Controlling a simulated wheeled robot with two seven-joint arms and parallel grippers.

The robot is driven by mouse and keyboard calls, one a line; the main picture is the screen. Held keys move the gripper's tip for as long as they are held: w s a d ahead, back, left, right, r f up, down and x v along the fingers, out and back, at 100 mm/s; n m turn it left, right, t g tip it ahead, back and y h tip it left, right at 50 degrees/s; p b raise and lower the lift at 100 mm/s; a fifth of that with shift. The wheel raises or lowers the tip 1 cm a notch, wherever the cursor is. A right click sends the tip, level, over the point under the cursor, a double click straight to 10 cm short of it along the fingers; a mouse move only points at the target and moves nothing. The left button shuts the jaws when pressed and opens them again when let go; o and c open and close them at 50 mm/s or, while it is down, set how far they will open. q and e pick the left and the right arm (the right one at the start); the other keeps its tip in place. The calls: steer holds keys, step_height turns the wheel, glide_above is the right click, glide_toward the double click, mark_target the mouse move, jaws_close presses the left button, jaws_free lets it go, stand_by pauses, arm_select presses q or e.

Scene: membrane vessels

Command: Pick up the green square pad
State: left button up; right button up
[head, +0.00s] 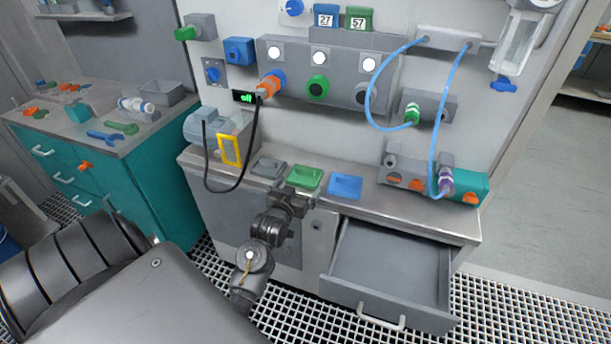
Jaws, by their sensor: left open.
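The green square pad (305,177) lies on the grey counter, between a grey pad (268,167) on its left and a blue pad (345,186) on its right. My left gripper (294,193) is at the counter's front edge, just in front of the green pad, with its fingers toward it. It is open, and nothing shows between its fingers. The gripper overlaps the pad's near edge in the picture, so I cannot tell whether they touch. My right gripper is not in the head view.
An open, empty drawer (390,268) juts out below the counter (395,208) on the right. A black cable (252,150) hangs at the left, beside a yellow-framed box (231,150). A teal cylinder (470,186) and orange-knobbed block stand at the counter's right end.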

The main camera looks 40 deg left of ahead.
mark_target(303, 177)
arm_select(q)
steer(key=shift+p+x, duration=0.4)
steer(key=shift+x, duration=2.95)
steer(key=shift+s+a, duration=0.1)
steer(key=shift+a, duration=0.05)
steer(key=c, duration=0.7)
step_height(303, 177, up, 10)
steer(key=shift+r, duration=0.1)
steer(key=shift+s+a, duration=0.15)
steer(key=shift+a, duration=0.05)
steer(key=s+d+r+m+h, duration=0.2)
steer(key=s+d, duration=0.3)
steer(key=d, duration=0.7)
steer(key=s+d+r+m+h, duration=0.1)
steer(key=s+d+r+h, duration=0.2)
steer(key=s+d, duration=0.3)
steer(key=d, duration=0.5)
steer(key=shift+s+d+r+m+t, duration=0.25)
steer(key=shift+d+r+m+t, duration=0.1)
steer(key=shift+r+m+t, duration=0.05)
